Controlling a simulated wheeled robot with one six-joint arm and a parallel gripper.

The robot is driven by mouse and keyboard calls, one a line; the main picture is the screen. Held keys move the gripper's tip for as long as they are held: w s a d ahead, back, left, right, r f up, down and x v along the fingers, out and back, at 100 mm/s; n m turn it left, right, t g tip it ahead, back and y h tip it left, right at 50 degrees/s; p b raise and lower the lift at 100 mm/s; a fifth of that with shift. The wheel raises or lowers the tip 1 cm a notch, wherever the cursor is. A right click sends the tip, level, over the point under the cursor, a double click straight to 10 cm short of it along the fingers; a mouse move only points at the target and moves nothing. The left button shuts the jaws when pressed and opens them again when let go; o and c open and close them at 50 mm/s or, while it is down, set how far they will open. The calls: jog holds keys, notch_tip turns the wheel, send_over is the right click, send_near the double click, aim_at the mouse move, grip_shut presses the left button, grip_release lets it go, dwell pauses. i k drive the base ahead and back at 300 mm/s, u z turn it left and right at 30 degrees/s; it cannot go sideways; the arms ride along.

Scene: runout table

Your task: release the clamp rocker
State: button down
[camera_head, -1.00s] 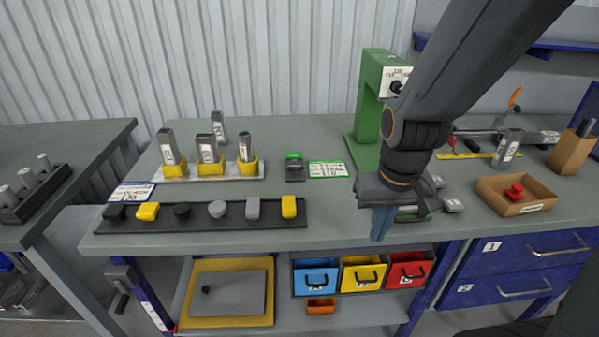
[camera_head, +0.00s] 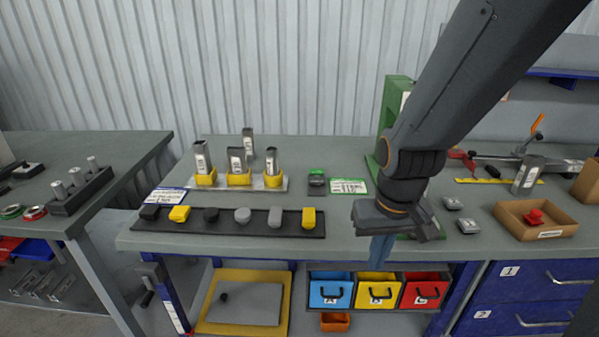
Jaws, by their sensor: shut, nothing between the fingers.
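A small dark block with a green top (camera_head: 317,178) sits on the bench, beside a green-bordered label (camera_head: 348,186). It looks like a rocker switch, but the label is too small to read and I cannot tell which way it is tipped. My gripper (camera_head: 381,248) points down at the bench's front edge, right of and nearer than the block, well apart from it. Its blue fingers are shut and empty. My arm hides much of the green press (camera_head: 394,95) behind it.
A black tray (camera_head: 260,228) of several knobs lies along the front left. Yellow holders (camera_head: 239,180) with upright metal pieces stand behind it. A cardboard box (camera_head: 548,236) with a red part, grey blocks (camera_head: 468,226) and an orange-handled lever (camera_head: 537,126) are to the right.

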aim_at(316, 180)
jog(key=u, duration=0.15)
jog(key=i, duration=1)
